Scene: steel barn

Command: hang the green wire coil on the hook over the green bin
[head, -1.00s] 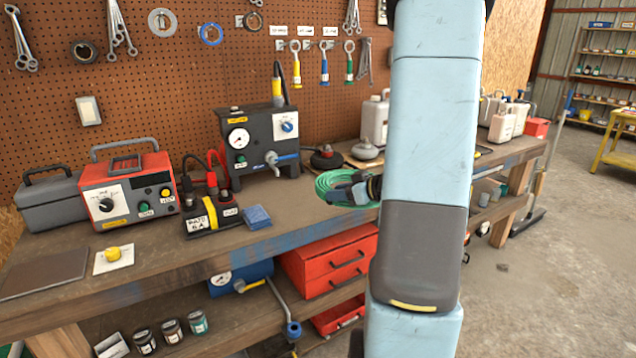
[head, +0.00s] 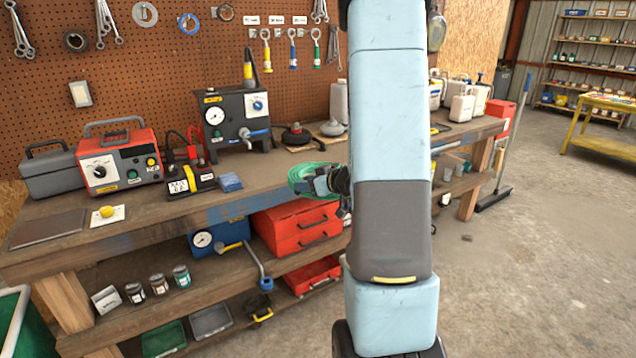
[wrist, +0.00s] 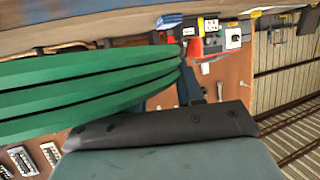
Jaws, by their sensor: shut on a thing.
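The green wire coil (head: 299,186) is several loops in a flat bundle, held up before the bench's front edge in the head view. It fills the left of the wrist view (wrist: 80,85) as broad green bands. My gripper (head: 327,184) is shut on the coil's right side; my arm hides part of this area. A green bin with a pale rim (head: 10,312) is cut off at the lower left of the head view. No hook shows above it within the frame.
The wooden workbench (head: 110,232) carries a red power unit (head: 120,163), a soldering unit (head: 190,178) and a dark gauge box (head: 235,120). Red drawers (head: 295,232) and a green tray (head: 163,340) sit below. Tools hang on the pegboard (head: 180,75).

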